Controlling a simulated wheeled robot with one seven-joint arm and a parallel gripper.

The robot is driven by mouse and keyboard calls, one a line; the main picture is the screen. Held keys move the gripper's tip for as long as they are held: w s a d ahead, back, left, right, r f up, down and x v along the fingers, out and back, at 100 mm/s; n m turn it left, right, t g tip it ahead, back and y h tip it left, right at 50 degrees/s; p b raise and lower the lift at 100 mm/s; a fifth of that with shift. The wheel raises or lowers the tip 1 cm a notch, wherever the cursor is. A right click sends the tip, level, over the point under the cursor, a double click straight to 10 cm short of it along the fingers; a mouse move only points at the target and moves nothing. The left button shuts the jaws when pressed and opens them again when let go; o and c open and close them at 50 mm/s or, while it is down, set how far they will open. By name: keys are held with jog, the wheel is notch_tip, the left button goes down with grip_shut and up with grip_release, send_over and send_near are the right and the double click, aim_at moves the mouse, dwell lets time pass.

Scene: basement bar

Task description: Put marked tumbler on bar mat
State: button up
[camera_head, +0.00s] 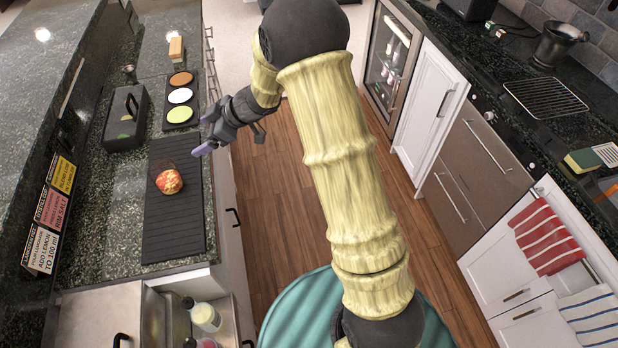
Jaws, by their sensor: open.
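The bar mat (172,235) is a long dark ribbed strip on the left counter. A red and yellow round thing (169,181) is on it, with a faint clear outline around or beside it. That outline may be a glass tumbler, but I cannot tell, and no mark on it can be made out. My gripper (207,131) is open, with its purple-tipped fingers apart and nothing seen between them. It is near the counter's right edge, above and to the right of the round thing in the picture. It does not appear to touch it.
Small label cards (50,215) stand at left. Bottles (205,316) sit in a steel well in front. The wooden floor (275,200) between the counters is clear.

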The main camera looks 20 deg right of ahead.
jog(key=s+d+r+m+t+h, duration=0.25)
jog(key=d+m+h, duration=0.2)
jog(key=d, duration=0.35)
jog(key=s+d+r+m+t+h, duration=0.15)
jog(key=s+d+m+h, duration=0.3)
jog(key=d, duration=0.45)
jog(key=s+d+f+m+g, duration=0.2)
jog(key=s+m+g, duration=0.3)
jog(key=s, duration=1.2)
jog(key=shift+s+d+m+g+h, duration=0.3)
jog(key=shift+s+d+m+g, duration=0.1)
jog(key=shift+d, duration=0.3)
